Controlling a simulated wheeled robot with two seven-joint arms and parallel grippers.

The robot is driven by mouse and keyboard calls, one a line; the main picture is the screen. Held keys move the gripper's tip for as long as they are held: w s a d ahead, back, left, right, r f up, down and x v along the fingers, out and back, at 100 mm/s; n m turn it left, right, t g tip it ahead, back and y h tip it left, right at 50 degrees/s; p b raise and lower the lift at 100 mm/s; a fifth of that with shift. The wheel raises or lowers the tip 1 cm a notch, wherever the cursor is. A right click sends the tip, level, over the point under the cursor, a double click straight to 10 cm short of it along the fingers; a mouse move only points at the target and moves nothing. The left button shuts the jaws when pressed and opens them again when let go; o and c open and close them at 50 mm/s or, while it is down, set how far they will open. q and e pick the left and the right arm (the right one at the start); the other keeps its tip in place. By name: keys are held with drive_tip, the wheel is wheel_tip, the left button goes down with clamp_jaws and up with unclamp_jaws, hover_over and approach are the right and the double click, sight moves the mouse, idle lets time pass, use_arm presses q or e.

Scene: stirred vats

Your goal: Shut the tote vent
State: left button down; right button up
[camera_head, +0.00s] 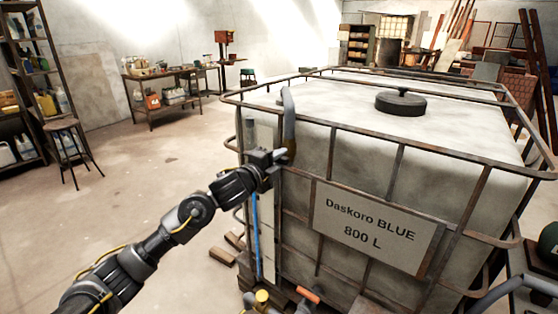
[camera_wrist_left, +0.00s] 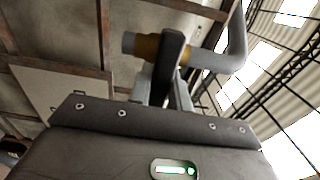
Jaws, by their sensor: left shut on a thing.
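The tote is a large whitish tank (camera_head: 330,165) in a rusty cage, with a plate reading "Daskoro BLUE 800 L" (camera_head: 375,225). A grey bent pipe (camera_head: 289,112) with a brownish-yellow collar, apparently the vent, stands at its near left corner. My left gripper (camera_head: 279,155) is at the pipe's lower end and shut on it. The fingers hide part of the pipe, and I cannot tell the vent's setting. My right gripper is out of view.
A black round lid (camera_head: 400,104) sits on the tote's top. Cage rails (camera_head: 395,130) run close around the gripper. A yellow knob (camera_head: 262,297) and an orange handle (camera_head: 308,295) are low at the front. Open floor (camera_head: 140,210) lies to the left.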

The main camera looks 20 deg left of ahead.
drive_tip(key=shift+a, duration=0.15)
use_arm(q)
drive_tip(key=c, duration=1.3)
unclamp_jaws()
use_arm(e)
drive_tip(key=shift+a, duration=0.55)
use_arm(q)
drive_tip(key=b+v, duration=0.1)
drive_tip(key=v, duration=0.9)
drive_tip(key=shift+s+a, duration=0.15)
drive_tip(key=shift+s, duration=0.2)
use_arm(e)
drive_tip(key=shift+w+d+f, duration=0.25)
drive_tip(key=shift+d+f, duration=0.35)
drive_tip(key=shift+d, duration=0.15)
use_arm(q)
drive_tip(key=shift+f, duration=0.1)
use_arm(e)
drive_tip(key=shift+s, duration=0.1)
